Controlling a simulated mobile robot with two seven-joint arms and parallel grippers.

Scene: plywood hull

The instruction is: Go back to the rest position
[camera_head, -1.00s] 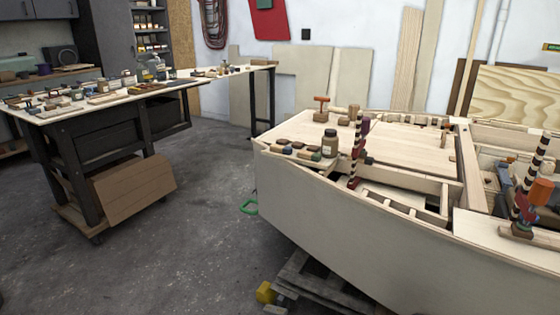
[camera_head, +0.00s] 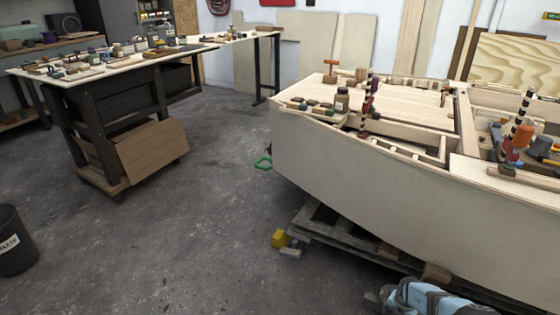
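The plywood hull (camera_head: 350,195) stands on the right, with pale deck panels and open compartments. A blue and grey part of one of my arms shows at the bottom right edge, in front of the hull's lower side. Neither gripper's fingertips show in the head view, so I cannot see what they hold.
A dark workbench (camera_head: 95,125) with tools stands at the left, a brown panel (camera_head: 152,150) leaning at its base. A black waste bin (camera_head: 14,245) stands at the left edge. Wooden blocking (camera_head: 345,240) lies under the hull. The grey floor between is clear.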

